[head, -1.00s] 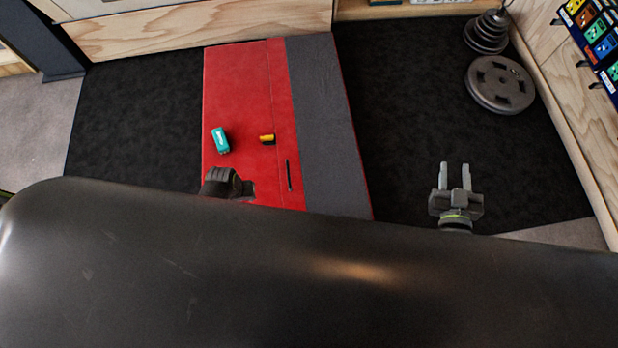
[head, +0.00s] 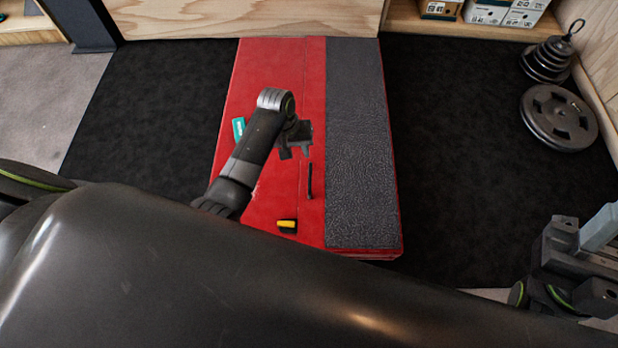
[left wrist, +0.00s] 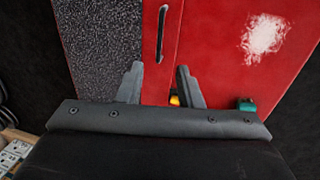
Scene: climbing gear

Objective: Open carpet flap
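The carpet flap (head: 357,140) is a grey textured strip along the right side of a red pad (head: 262,75) in the head view. It lies flat. It also shows at the left of the left wrist view (left wrist: 98,45). A thin black strap or handle (head: 310,182) lies on the red beside the flap's edge, and it shows in the wrist view too (left wrist: 161,33). My left gripper (left wrist: 158,78) is open and empty above the pad; in the head view it hangs just beyond the strap (head: 296,150). My right gripper (head: 598,245) is cut off at the right edge.
A teal object (head: 238,130) and a yellow-and-black object (head: 287,226) lie on the red. Another yellow object (left wrist: 174,100) shows between my left fingers. Weight plates (head: 558,118) stand at right. Shelf boxes (head: 490,12) are at the back. Dark floor (head: 450,150) is clear.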

